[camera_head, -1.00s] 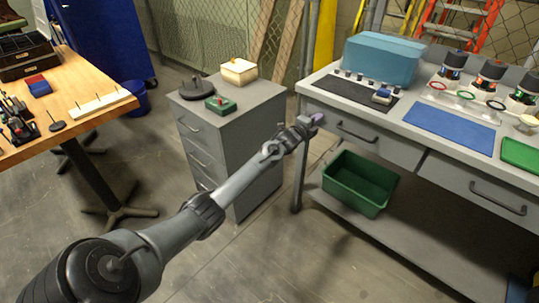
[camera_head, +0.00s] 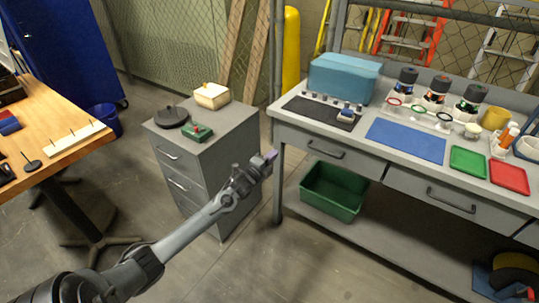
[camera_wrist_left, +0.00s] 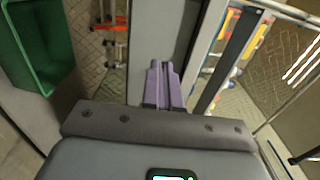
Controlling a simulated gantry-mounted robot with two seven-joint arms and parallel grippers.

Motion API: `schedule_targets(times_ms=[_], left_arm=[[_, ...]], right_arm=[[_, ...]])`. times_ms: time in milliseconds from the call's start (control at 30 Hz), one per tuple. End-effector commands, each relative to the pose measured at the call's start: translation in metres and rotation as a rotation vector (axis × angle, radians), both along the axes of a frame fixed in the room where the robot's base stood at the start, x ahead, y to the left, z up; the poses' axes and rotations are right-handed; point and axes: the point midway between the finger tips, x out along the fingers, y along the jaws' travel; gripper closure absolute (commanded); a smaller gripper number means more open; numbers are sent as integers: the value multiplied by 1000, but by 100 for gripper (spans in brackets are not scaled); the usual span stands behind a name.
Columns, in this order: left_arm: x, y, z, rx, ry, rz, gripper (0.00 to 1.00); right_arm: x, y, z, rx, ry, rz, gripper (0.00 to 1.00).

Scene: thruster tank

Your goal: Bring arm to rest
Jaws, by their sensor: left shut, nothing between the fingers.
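My left arm comes in from the lower left of the head view and reaches up toward the left front corner of the grey workbench (camera_head: 300,129). My left gripper (camera_head: 271,156) is at its end, small in this view, in front of the bench's left leg and beside the drawer cabinet (camera_head: 235,140). In the left wrist view the two purple fingers of the left gripper (camera_wrist_left: 164,82) lie together, shut, with nothing between them. I cannot tell whether they touch the bench. My right gripper shows in neither view.
A green bin (camera_head: 333,190) sits on the bench's lower shelf, and also shows in the left wrist view (camera_wrist_left: 38,40). A blue box (camera_head: 343,77), a blue mat (camera_head: 406,140) and several jars stand on the bench. A wooden table (camera_head: 55,125) is at left.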

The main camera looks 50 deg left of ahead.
Motion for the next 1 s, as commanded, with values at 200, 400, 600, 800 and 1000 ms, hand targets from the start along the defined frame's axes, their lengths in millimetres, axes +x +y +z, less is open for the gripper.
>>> schedule_targets(times_ms=[200, 400, 600, 800, 1000], left_arm=[[-12, -4, 1, -1, -1, 0, 100], [-30, -10, -17, -15, 49, -1, 100], [-74, -82, -55, -105, 148, -70, 100], [-140, -215, -56, -376, 318, -120, 100], [-219, -329, -10, -811, 542, -14, 100]], right_arm=[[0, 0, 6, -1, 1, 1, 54], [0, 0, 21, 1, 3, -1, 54], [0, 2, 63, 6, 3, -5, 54], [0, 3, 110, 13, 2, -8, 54], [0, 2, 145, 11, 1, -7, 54]])
